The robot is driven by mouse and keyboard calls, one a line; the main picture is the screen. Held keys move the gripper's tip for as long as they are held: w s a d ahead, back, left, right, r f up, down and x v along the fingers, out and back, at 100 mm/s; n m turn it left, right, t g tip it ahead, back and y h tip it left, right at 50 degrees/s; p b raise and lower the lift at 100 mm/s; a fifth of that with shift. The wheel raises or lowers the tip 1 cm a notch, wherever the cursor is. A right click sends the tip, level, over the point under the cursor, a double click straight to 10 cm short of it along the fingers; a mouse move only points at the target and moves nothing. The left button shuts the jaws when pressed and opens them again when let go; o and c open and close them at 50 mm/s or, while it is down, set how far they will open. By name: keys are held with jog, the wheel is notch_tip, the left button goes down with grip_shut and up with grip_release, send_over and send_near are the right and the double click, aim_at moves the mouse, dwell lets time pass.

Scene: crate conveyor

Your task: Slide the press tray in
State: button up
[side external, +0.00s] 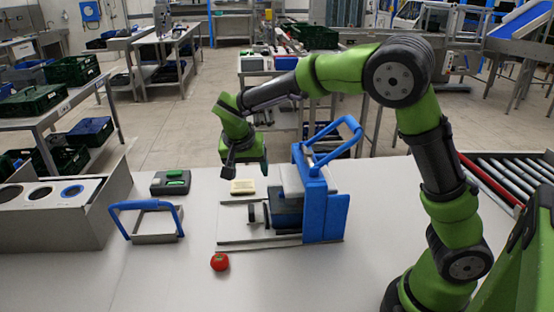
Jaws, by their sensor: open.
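The press (326,205) is a blue frame with a raised blue lever handle (340,138), standing upright on the white table. A flat pale press tray (236,222) with dark edge rails extends out of its left side. A small dark upright piece like a handle (252,213) stands on the tray. Grey-blue blocks are partly hidden inside the press. My gripper (246,171) is open and empty, pointing down in the air above and behind the tray, left of the press. It touches nothing that I can see.
A cream block (242,187) lies behind the tray. A red tomato (220,262) lies in front of it. A blue-handled metal frame (153,238), a green-and-black box (171,182) and a grey bin with round holes (62,232) stand left.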

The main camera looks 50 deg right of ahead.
jog(key=w+d+m+g+h, duration=0.1)
jog(key=w+d+m+g, duration=0.1)
jog(key=w+d+m, duration=0.15)
jog(key=m+g+y, duration=0.2)
jog(key=m+g, duration=0.1)
jog(key=m, duration=1)
send_near(251, 208)
jog(key=x, duration=1)
jog(key=shift+d, duration=0.1)
grip_shut()
jog(key=shift+s+d, duration=1.55)
jog(key=shift+d, duration=0.05)
